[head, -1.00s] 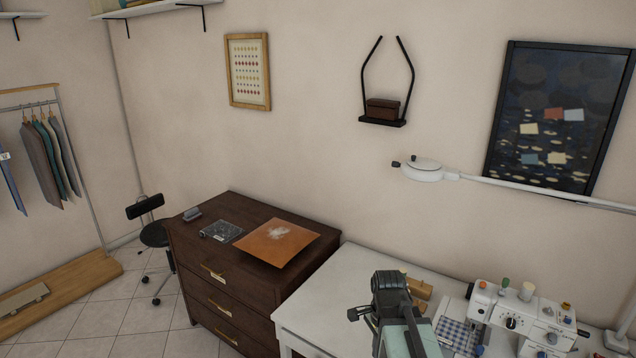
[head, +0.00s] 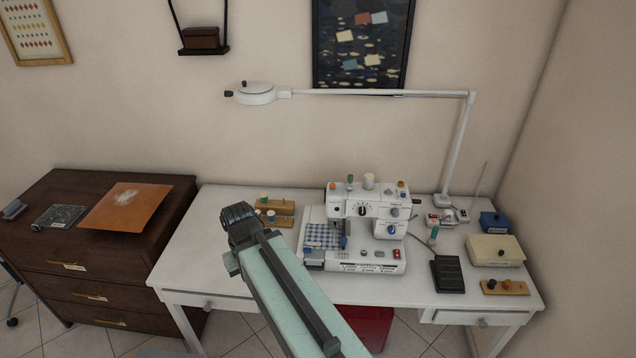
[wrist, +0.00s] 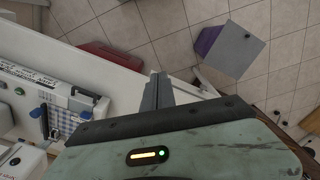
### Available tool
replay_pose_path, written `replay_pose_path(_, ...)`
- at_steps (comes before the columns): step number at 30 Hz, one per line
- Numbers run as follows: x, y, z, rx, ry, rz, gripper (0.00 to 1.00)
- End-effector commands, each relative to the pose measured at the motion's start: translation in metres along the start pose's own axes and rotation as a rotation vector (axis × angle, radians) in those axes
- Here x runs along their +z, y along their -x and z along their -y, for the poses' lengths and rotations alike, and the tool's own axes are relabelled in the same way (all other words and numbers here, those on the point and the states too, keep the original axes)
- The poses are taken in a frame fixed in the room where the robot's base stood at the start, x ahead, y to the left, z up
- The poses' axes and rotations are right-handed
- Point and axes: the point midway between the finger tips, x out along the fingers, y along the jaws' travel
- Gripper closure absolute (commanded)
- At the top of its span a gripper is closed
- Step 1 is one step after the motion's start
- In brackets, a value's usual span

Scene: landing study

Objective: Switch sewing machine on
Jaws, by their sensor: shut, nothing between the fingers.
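The white sewing machine (head: 345,205) stands upright on the white table (head: 205,235), right of centre in the head view. Its base front carries a small red part (head: 396,253) and a green button (head: 364,253). A dark dial and blue knobs sit on its body. Blue checked cloth (head: 322,236) lies under its needle area. In the wrist view part of the machine (wrist: 60,84) shows at the left, seen from above. My gripper (wrist: 157,80) is shut and empty in the wrist view, apart from the machine. In the head view my arm reaches up in front of the table.
A black pedal (head: 447,274), a cream box (head: 494,249) and a blue box (head: 495,222) stand right of the machine. Wooden spool holders (head: 275,220) stand left. A lamp (head: 380,93) reaches overhead. A dark dresser (head: 105,265) stands left of the table. A red thing (head: 367,325) sits below.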

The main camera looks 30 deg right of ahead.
Motion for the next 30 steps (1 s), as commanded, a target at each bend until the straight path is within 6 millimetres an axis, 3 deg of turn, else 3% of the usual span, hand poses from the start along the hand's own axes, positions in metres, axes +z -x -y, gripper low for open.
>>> replay_pose_path(5,-0.001,0.0,0.0,-0.009,0.244,-0.002,1.0)
replay_pose_path(10,-0.02,0.001,0.012,-0.061,0.721,-0.027,1.0)
replay_pose_path(14,-0.042,0.007,-0.015,-0.104,1.031,-0.077,1.0)
replay_pose_path(17,-0.058,0.015,-0.072,-0.125,1.208,-0.138,1.0)
replay_pose_path(18,-0.062,0.018,-0.099,-0.127,1.26,-0.164,1.0)
replay_pose_path(22,-0.06,0.028,-0.19,-0.117,1.337,-0.238,1.0)
replay_pose_path(26,-0.039,0.038,-0.283,-0.093,1.309,-0.291,1.0)
replay_pose_path(30,0.005,0.047,-0.38,-0.069,1.163,-0.323,1.0)
